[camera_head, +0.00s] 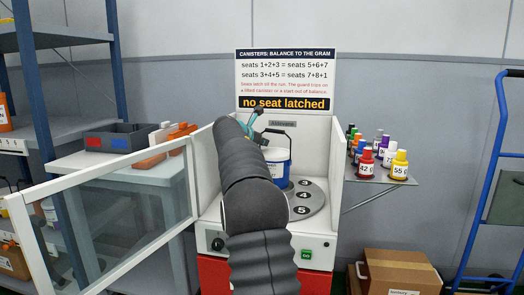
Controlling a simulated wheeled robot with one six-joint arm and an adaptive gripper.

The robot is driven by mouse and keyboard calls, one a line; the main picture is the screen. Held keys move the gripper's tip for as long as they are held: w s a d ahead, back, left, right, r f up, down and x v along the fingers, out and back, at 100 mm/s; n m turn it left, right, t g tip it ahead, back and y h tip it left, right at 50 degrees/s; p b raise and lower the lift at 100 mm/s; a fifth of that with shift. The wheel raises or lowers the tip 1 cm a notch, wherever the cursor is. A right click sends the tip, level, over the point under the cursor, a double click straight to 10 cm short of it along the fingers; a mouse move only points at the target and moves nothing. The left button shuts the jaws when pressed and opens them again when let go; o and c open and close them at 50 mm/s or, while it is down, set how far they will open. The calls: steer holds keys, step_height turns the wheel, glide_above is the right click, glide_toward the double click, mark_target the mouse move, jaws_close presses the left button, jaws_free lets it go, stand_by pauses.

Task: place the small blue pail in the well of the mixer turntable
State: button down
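The blue pail (284,171), with a white upper part and a dark raised bail handle, is inside the white cabinet, partly hidden behind my arm. It looks upright over the grey turntable (314,207); I cannot tell whether it rests there or hangs. The turntable shows seats numbered 3, 4 and 5 on its right side; its left side and centre are hidden. My gripper (256,122), with teal parts, is at the top of the pail, beside the handle. My arm hides most of the fingers, so I cannot tell whether they hold the handle.
A clear, white-framed door (118,172) stands open at left. A side shelf (372,174) at right holds several coloured bottles. A sign (286,80) above reads "no seat latched". A grey bin (121,138) is at left, a cardboard box (400,270) at lower right.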

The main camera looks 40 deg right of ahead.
steer(key=shift+f, duration=1.15)
steer(key=shift+f+b, duration=0.15)
steer(key=shift+b, duration=0.2)
steer(key=c, duration=1.3)
jaws_free()
steer(key=shift+f, duration=0.1)
steer(key=s+a+r+m+y, duration=0.1)
steer(key=s+a+m+y, duration=0.1)
steer(key=s+a, duration=0.6)
steer(key=s+a+r+m+y, duration=0.15)
steer(key=s+a, duration=0.25)
steer(key=a, duration=0.8)
steer(key=s+a+f+m+y, duration=0.3)
steer(key=s+a+f+m, duration=0.2)
steer(key=s+a, duration=0.3)
steer(key=s+a+f+m+y, duration=0.3)
steer(key=s+a+f+m, duration=0.2)
steer(key=s+a+f, duration=0.3)
steer(key=s+a+f+m+y, duration=0.3)
steer(key=s+a+f+m, duration=0.3)
steer(key=s, duration=0.9)
steer(key=shift+a+f+t+b, duration=0.15)
steer(key=shift+a+f, duration=0.1)
steer(key=shift+a, duration=0.65)
steer(key=shift+a+f+t+b, duration=0.15)
steer(key=shift+a+f, duration=0.05)
steer(key=shift+a, duration=0.65)
